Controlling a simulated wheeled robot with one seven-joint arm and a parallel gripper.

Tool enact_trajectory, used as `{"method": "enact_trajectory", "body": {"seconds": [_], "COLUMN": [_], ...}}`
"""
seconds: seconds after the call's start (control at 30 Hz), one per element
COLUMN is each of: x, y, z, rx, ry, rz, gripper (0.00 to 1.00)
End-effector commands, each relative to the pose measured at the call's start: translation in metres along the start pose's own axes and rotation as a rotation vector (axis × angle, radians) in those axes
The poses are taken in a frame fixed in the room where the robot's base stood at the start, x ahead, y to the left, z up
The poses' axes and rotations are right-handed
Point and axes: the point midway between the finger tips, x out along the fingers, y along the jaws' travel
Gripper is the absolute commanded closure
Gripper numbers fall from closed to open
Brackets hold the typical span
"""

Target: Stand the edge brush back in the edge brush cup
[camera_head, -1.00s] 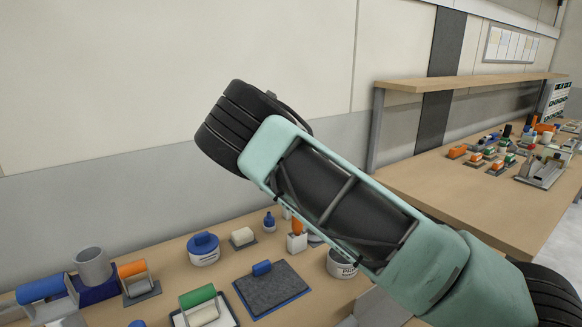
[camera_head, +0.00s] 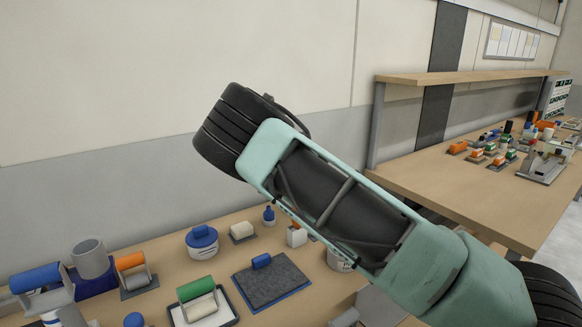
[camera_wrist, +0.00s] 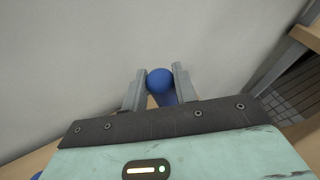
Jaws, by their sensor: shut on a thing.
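My gripper (camera_wrist: 159,88) is shut on the edge brush (camera_wrist: 160,82). Only the brush's blue rounded handle end and part of its shaft show between the jaws in the wrist view; its lower end is hidden behind my gripper's body. In the head view my arm hides the gripper and brush. A grey open cup (camera_head: 90,258) stands upright on a blue base at the left of the near bench; it looks like the edge brush cup, but I cannot be sure. No brush shows in it.
The near bench holds a blue-lidded pot (camera_head: 202,242), a dark pad with a blue handle (camera_head: 270,282), a green roller in a tray (camera_head: 198,290), an orange-handled tool (camera_head: 133,270) and a white holder (camera_head: 297,236). A shelved bench (camera_head: 440,185) stands at right. The wall is close behind.

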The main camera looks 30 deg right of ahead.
Motion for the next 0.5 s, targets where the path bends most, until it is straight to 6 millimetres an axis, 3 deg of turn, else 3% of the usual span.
{"method": "enact_trajectory", "body": {"seconds": [0.5], "x": [0.005], "y": [0.000], "z": [-0.012], "rx": [0.000], "ry": [0.000], "rz": [0.000], "gripper": [0.95]}}
